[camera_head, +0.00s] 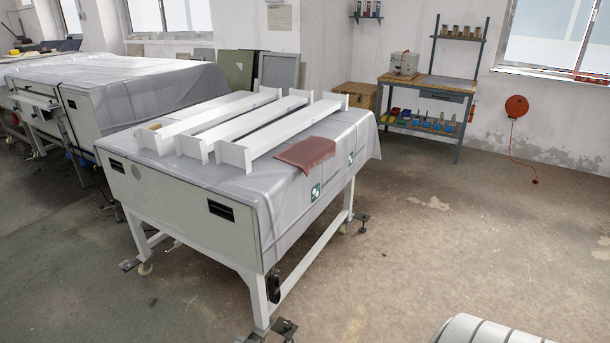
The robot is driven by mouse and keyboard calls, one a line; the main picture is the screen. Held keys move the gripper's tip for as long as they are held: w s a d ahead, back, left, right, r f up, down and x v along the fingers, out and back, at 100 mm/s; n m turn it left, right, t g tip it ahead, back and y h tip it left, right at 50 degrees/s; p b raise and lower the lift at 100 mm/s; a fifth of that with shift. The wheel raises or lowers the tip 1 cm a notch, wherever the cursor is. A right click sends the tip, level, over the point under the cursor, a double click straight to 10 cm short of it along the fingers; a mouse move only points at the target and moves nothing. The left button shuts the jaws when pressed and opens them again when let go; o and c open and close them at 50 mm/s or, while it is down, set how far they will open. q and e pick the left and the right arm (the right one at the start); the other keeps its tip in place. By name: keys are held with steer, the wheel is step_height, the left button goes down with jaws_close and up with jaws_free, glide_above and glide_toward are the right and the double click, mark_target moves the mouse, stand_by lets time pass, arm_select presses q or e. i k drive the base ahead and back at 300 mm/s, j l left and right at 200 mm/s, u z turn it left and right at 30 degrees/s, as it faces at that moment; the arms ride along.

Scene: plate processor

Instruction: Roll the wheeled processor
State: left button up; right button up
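The wheeled processor (180,208) is a large white box-shaped machine on white legs, standing left of centre. A grey plastic sheet (222,184) covers its top and hangs over its right side. Dark recessed openings (221,210) show in its near face. A caster wheel (145,268) and dark foot plates show at the legs. Three long white beams (245,118) and a folded reddish cloth (306,153) lie on top. Neither of my grippers is in view. A white rounded ribbed part, cut off by the bottom right edge, cannot be identified.
Another sheet-covered machine (150,80) stands behind to the left. A workbench (425,85) with bins stands at the back wall, a wooden crate (356,95) left of it. A red reel (516,106) hangs on the wall. The concrete floor (450,215) on the right is clear.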

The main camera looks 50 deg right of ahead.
mark_target(284, 202)
steer(key=z, duration=1.25)
steer(key=i+j+z, duration=0.1)
steer(key=i+j, duration=0.6)
